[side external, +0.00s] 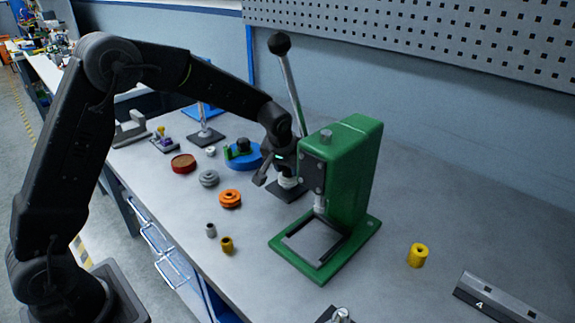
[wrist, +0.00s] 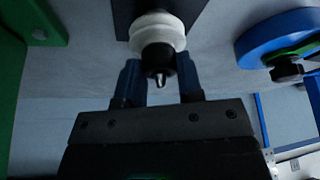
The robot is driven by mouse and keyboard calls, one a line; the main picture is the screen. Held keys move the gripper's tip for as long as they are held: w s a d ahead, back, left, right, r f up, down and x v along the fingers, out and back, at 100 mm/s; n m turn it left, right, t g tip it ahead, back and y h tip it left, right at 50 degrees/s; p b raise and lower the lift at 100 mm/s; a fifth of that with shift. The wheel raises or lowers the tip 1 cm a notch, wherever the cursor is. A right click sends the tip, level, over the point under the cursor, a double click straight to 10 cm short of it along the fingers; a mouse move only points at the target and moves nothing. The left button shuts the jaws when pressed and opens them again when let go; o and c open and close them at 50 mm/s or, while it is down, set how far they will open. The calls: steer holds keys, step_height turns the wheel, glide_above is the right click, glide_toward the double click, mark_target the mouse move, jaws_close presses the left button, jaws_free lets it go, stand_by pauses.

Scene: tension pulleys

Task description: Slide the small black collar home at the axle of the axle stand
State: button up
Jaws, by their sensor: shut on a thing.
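The small black collar (wrist: 158,57) is between the fingers of my gripper (wrist: 158,70) in the wrist view, and the gripper is shut on it. The collar is around the metal axle (wrist: 160,81), whose tip pokes out of it. It sits against or very close to a white pulley (wrist: 158,28); I cannot tell whether they touch. The axle stand's dark base (side external: 285,195) lies on the bench in the side view. There my gripper (side external: 279,174) is above the white pulley (side external: 288,182) and hides the collar.
A green press (side external: 352,175) with a long lever stands close on the right. A blue disc (side external: 243,162), an orange pulley (side external: 230,199) and a grey pulley (side external: 209,178) lie to the left. A yellow cylinder (side external: 417,255) stands at the right, with bare bench around it.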

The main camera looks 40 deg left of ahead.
steer(key=shift+s+f, duration=0.1)
steer(key=shift+f, duration=0.25)
steer(key=o, duration=1)
steer(key=shift+r, duration=0.1)
steer(key=shift+r, duration=0.15)
steer(key=v, duration=1.3)
steer(key=shift+s+r, duration=0.1)
steer(key=shift+r, duration=0.2)
steer(key=s+m, duration=0.1)
steer(key=s, duration=0.8)
steer(key=s+d+r+m+t+h, duration=0.1)
steer(key=s+m, duration=0.1)
steer(key=s, duration=0.7)
steer(key=s+m, duration=0.1)
steer(key=s, duration=0.8)
steer(key=shift+s+d+r+m+h, duration=0.1)
steer(key=shift+d+r+m+h, duration=0.2)
steer(key=shift+d+r+h, duration=0.1)
